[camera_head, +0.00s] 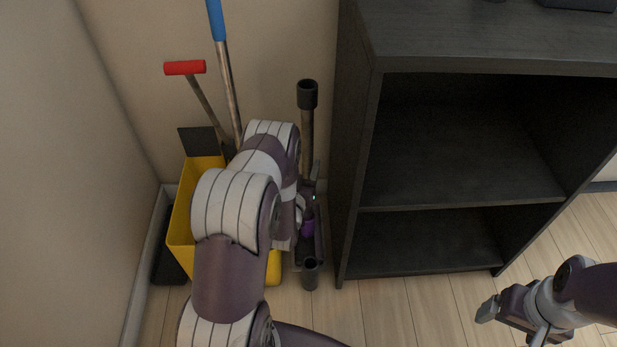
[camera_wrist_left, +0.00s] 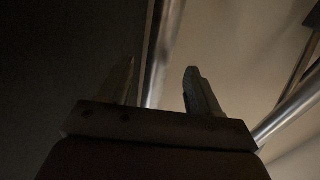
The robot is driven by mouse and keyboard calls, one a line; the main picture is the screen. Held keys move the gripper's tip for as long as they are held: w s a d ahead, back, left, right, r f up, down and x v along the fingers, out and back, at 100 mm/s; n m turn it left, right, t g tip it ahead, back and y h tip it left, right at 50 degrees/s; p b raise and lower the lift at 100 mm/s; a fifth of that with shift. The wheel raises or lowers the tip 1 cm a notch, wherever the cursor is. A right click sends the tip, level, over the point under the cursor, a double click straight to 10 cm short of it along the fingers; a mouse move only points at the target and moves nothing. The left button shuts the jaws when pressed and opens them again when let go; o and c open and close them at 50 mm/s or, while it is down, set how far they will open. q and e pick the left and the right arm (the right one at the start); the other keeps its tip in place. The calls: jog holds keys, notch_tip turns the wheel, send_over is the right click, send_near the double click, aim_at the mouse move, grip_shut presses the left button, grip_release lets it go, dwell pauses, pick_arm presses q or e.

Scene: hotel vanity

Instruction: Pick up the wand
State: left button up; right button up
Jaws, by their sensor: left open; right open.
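The wand (camera_head: 307,130) is a thin upright metal tube with a black cylindrical top, standing in the corner beside the dark shelf. My left arm reaches in front of its lower part and hides some of it. My left gripper is mostly hidden behind my arm in the head view. In the left wrist view, my left gripper (camera_wrist_left: 160,70) is open, with a shiny metal tube (camera_wrist_left: 166,40), seemingly the wand, showing between its fingers. I cannot tell whether either finger touches it. My right gripper (camera_head: 511,325) is open and empty over the floor at lower right.
A yellow bucket (camera_head: 180,225) with a red-handled tool (camera_head: 185,68) and a blue-handled pole (camera_head: 216,20) stands left of my arm. The dark shelf (camera_head: 450,65) closes off the right. Another metal tube (camera_wrist_left: 290,108) shows in the left wrist view. Open floor lies in front.

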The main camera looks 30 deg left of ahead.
aim_at(306, 157)
pick_arm(q)
jog(key=b+x, duration=0.2)
jog(key=x, duration=0.2)
jog(key=shift+w, duration=0.5)
jog(key=shift+r, duration=0.15)
grip_shut()
